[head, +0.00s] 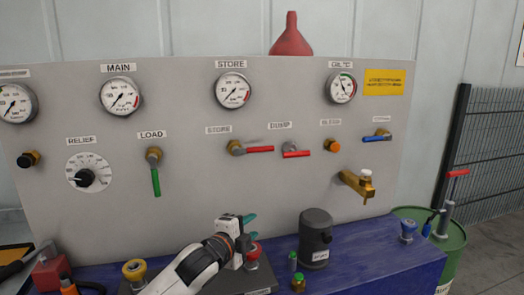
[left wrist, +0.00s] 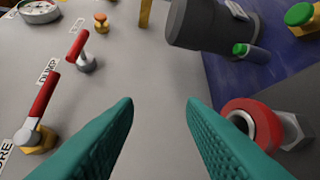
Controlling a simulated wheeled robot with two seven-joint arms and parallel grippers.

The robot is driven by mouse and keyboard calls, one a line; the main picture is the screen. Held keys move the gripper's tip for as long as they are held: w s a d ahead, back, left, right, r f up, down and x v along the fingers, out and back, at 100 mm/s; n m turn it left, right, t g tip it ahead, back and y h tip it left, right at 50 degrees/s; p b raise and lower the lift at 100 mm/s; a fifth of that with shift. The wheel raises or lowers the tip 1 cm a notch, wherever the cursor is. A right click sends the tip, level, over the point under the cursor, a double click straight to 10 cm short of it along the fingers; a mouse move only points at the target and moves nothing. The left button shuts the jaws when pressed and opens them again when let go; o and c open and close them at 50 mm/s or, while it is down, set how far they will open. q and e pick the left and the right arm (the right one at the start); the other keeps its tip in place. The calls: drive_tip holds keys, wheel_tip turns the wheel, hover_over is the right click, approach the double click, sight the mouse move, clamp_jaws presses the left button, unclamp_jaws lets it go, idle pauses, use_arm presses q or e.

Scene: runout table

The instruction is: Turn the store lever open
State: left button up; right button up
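The store lever (head: 260,149) is a red handle on a brass valve under the lower STORE label (head: 218,129) on the grey panel. It lies horizontal, pointing right. In the left wrist view the store lever (left wrist: 43,95) is at the left, beside the DUMP label. My left gripper (head: 250,228) is low in front of the panel, below the lever and apart from it. In the left wrist view its teal fingers (left wrist: 160,103) are spread with nothing between them. My right gripper is in neither view.
The red dump lever (head: 296,154) is just right of the store lever. The green load lever (head: 155,181) hangs down to the left. A dark cylinder (head: 315,240) and a red-ringed fitting (left wrist: 252,124) stand near my left gripper. A brass tap (head: 357,186) juts out at right.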

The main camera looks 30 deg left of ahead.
sight(260, 151)
use_arm(q)
drive_tip(key=w+a+r+m+t, duration=0.1)
drive_tip(key=a+r+m+t, duration=0.1)
drive_tip(key=r, duration=0.5)
drive_tip(key=w+a+r+m+t, duration=0.1)
drive_tip(key=a+r+m+t, duration=0.15)
drive_tip(key=r, duration=0.45)
drive_tip(key=shift+n+g, duration=0.25)
drive_tip(key=shift+g, duration=0.2)
drive_tip(key=w+p, duration=0.1)
drive_tip(key=w, duration=0.3)
drive_tip(key=w+r+p, duration=0.1)
drive_tip(key=w, duration=0.3)
drive_tip(key=w+a+p, duration=0.1)
drive_tip(key=w, duration=0.3)
drive_tip(key=shift+r, duration=0.3)
clamp_jaws()
